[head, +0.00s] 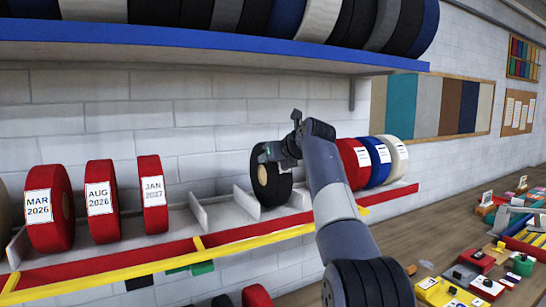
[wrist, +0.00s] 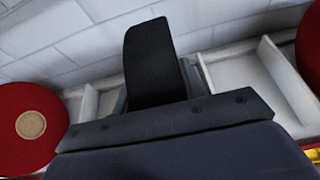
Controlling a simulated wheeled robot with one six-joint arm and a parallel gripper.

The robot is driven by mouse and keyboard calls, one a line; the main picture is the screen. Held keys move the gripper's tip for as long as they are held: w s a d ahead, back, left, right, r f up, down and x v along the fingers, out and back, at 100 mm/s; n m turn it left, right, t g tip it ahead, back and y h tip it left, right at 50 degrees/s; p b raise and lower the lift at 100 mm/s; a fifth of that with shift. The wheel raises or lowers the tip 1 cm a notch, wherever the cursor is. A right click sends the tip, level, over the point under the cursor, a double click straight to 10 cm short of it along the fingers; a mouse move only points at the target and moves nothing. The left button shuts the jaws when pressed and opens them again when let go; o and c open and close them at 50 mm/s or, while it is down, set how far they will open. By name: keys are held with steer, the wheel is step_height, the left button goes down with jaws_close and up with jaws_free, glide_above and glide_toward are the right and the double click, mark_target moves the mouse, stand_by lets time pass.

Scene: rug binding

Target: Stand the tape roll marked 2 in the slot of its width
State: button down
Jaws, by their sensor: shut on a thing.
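A black tape roll (head: 271,185) is at the slotted shelf, upright or nearly so, just right of a pale divider (head: 246,203). My gripper (head: 275,155) is shut on its upper part, reaching in from the right. In the wrist view the black roll (wrist: 152,62) rises between my fingers, leaning slightly, with pale dividers beside it. I see no number on it; its marked face is hidden. I cannot tell whether its bottom touches the slot floor. The shelf has a red front edge (head: 120,262).
Red rolls dated MAR 2026 (head: 49,208), AUG 2026 (head: 102,201) and JAN 2027 (head: 152,194) stand left. Red (head: 353,163), blue (head: 375,162) and cream (head: 397,158) rolls stand right. A blue-edged upper shelf (head: 190,40) overhangs. Empty slot room (head: 220,210) lies left of the black roll.

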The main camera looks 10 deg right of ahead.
steer(key=c, duration=0.8)
jaws_free()
steer(key=b+v, duration=0.1)
steer(key=v, duration=0.5)
steer(key=r+b+v, duration=0.1)
steer(key=v, duration=0.5)
steer(key=shift+r, duration=0.15)
